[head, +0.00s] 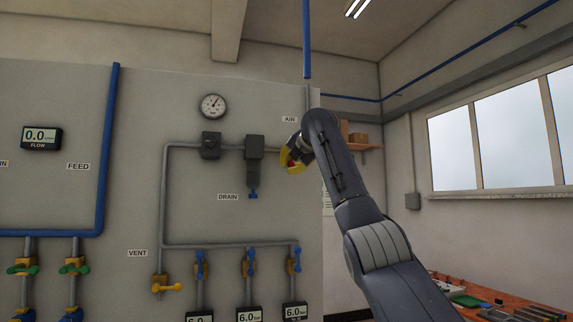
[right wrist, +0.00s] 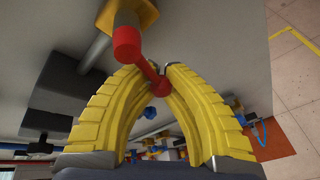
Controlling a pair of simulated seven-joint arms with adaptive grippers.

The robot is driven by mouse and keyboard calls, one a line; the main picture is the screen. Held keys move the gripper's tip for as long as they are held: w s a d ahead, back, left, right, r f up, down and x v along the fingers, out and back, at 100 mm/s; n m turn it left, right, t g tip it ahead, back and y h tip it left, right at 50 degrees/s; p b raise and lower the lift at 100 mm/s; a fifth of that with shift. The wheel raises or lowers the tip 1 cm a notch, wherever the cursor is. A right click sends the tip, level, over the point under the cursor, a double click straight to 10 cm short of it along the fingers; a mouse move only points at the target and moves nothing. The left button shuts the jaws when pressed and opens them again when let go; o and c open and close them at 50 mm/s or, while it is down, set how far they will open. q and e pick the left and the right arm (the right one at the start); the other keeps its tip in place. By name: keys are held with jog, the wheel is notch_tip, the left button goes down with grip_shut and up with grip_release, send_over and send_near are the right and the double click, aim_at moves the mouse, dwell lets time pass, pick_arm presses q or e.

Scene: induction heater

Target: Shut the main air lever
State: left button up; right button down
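The main air lever (right wrist: 127,44) is red, with a round hub and a slim handle, on a yellow valve body (right wrist: 140,12) in the right wrist view. My right gripper (right wrist: 154,72) has yellow ribbed fingers bent inward, their tips close together with the red handle between them. It looks shut on the handle. In the head view my right gripper (head: 291,160) is at the panel's right edge, under the AIR label (head: 289,119); it and my arm hide most of the lever there. My left gripper is not in view.
The grey panel (head: 120,150) carries a pressure gauge (head: 213,106), a dark filter unit (head: 254,150), and lower blue-handled valves (head: 248,264). A yellow-handled vent valve (head: 168,287) is at lower left. A cluttered bench (head: 505,300) stands at lower right.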

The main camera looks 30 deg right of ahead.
jog(key=shift+s+d+n+h, duration=0.3)
jog(key=shift+d+n+h, duration=0.3)
jog(key=shift+d+n, duration=0.3)
jog(key=shift+r, duration=0.1)
jog(key=c, duration=1.6)
grip_release()
jog(key=shift+s, duration=0.3)
jog(key=o, duration=0.6)
jog(key=shift+w+a, duration=0.1)
jog(key=shift+w, duration=0.05)
jog(key=shift+c, duration=0.2)
jog(key=v, duration=1.2)
jog(key=shift+w, duration=0.1)
